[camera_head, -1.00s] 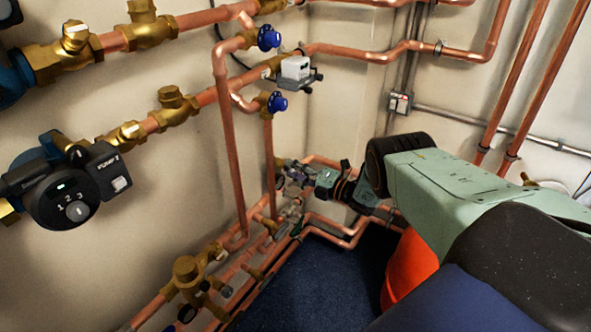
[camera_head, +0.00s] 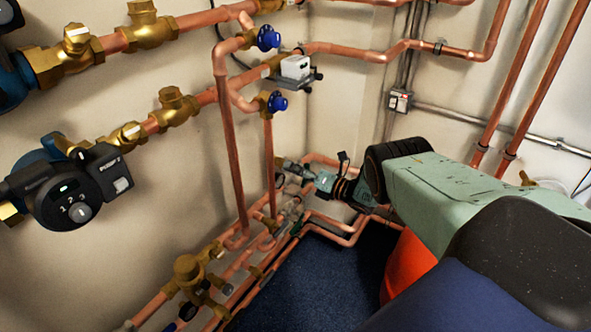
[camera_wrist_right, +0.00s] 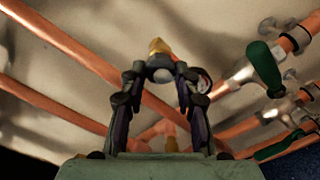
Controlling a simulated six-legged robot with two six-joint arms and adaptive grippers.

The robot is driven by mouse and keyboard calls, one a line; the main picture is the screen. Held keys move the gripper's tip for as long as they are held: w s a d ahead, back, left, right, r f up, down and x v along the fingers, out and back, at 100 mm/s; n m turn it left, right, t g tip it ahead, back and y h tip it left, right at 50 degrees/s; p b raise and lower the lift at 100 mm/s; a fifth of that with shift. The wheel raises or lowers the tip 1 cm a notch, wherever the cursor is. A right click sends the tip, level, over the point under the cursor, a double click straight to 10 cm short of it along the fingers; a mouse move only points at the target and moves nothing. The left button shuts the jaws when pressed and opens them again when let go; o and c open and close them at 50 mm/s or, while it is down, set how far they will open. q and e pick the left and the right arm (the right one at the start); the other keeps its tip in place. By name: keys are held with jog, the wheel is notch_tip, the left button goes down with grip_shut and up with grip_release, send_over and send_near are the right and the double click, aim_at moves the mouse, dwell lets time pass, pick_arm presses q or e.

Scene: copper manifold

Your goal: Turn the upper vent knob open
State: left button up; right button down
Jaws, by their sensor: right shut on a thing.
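In the right wrist view, a brass fitting (camera_wrist_right: 158,46) stands just beyond my right gripper (camera_wrist_right: 160,73). A small pale rounded knob (camera_wrist_right: 160,75) sits between the two fingertips, which are shut on it. I take this to be the vent knob; its marking and turn angle cannot be read. In the head view, my right gripper (camera_head: 284,165) is small and far off, at the low pipes near the corner, and it hides the knob. My left gripper is not in view.
Two blue knobs (camera_head: 268,38) (camera_head: 277,102) are on the wall pipes above. A black pump (camera_head: 75,195) is at left. Green-handled valves (camera_wrist_right: 264,68) lie right of my fingers in the wrist view. An orange-red object (camera_head: 408,265) stands below my arm.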

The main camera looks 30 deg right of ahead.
jog(key=shift+w+r, duration=0.15)
jog(key=shift+r, duration=0.15)
jog(key=c, duration=1.4)
grip_release()
jog(key=o, duration=0.4)
jog(key=shift+f, duration=0.2)
jog(key=v, duration=1.2)
jog(key=shift+d, duration=0.1)
